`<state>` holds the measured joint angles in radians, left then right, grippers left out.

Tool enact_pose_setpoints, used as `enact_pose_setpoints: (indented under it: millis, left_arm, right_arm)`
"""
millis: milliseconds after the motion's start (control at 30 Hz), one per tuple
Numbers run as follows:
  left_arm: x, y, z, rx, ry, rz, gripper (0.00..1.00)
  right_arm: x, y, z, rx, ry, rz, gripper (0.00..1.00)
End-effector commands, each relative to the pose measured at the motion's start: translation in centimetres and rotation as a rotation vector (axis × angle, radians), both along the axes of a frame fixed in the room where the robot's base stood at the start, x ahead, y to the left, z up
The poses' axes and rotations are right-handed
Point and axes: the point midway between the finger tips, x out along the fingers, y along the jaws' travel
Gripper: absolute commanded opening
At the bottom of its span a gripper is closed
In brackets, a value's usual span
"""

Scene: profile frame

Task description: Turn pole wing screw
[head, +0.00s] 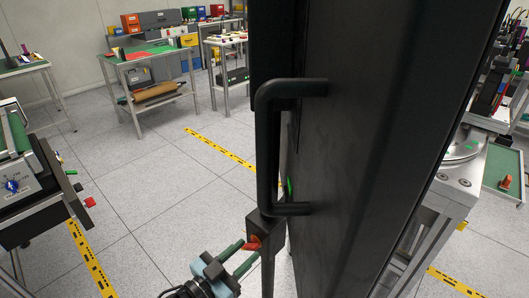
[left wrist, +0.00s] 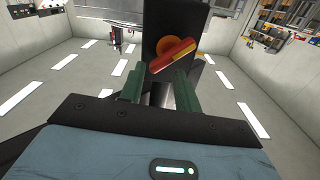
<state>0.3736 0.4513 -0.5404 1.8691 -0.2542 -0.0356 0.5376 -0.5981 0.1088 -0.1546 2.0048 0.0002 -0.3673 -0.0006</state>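The wing screw (head: 254,242) is small and orange-red, on a dark block (head: 265,226) of the black pole, below a large black handle (head: 268,150). In the left wrist view its wing (left wrist: 172,57) is a tilted red and yellow bar before a round orange base. My left gripper (head: 249,251) reaches up to the screw from below left. Its two green fingers are apart, and in the left wrist view the fingertips (left wrist: 158,76) point at the wing's lower side. I cannot tell whether they touch it. My right gripper is not in view.
A tall black panel (head: 370,130) fills the middle right, close to the left gripper. A bench with a grey machine (head: 30,185) stands at the left edge. Tables with bins (head: 150,55) stand at the back. The tiled floor (head: 150,190) with yellow tape is open between.

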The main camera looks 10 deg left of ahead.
Motion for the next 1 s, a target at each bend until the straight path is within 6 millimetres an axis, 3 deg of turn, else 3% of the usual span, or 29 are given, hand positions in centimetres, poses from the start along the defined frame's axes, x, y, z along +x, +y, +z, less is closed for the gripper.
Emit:
enact_pose_setpoints:
  millis: [200, 433, 1000]
  left_arm:
    - [-3.3, 1.6, -0.1, 0.001, 0.001, -0.002, 0.33]
    - [-5.7, 2.9, 0.1, 0.0, -0.005, -0.002, 0.33]
    - [-6.3, 3.4, 0.0, 0.013, -0.02, -0.008, 0.33]
  right_arm:
    - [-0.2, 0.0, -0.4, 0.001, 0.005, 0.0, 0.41]
    - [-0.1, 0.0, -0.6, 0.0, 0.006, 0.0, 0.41]
    - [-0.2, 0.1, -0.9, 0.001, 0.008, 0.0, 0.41]
